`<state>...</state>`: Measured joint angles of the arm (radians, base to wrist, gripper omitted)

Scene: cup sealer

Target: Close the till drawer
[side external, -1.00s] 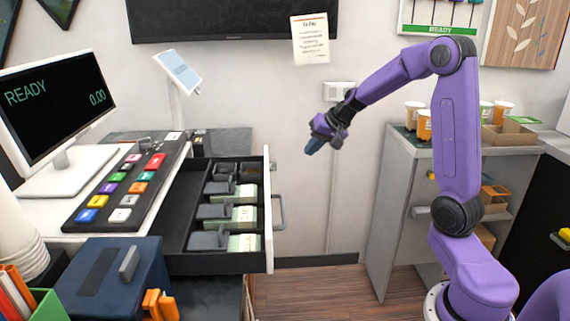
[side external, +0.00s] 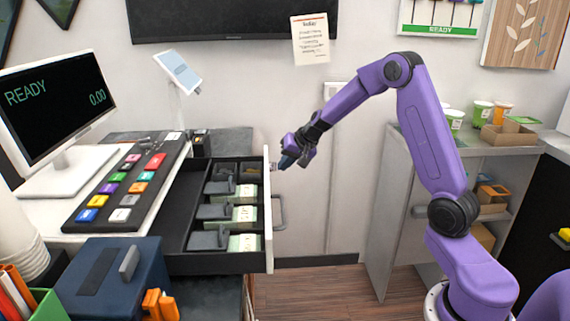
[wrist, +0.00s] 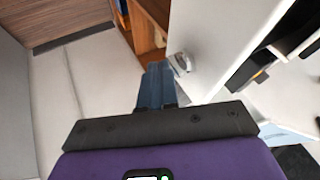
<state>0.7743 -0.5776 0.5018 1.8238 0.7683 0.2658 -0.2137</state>
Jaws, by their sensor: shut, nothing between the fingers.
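The till drawer (side external: 268,225) is pulled out to the right from under the counter. Its white front panel faces right and carries a grey handle (side external: 281,213). Inside are dark trays with banknotes (side external: 245,213). My gripper (side external: 284,163) is shut and empty, by the far end of the drawer front, on its outer side. In the wrist view, the shut fingers (wrist: 155,84) point beside the handle (wrist: 181,63) and the white drawer front (wrist: 208,45). I cannot tell whether the fingertips touch the panel.
A keypad (side external: 130,182) and a monitor (side external: 52,105) stand on the counter left of the drawer. A dark blue box (side external: 105,275) is at the near left. A grey shelf unit (side external: 398,200) stands at the right. The floor between drawer and shelf is clear.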

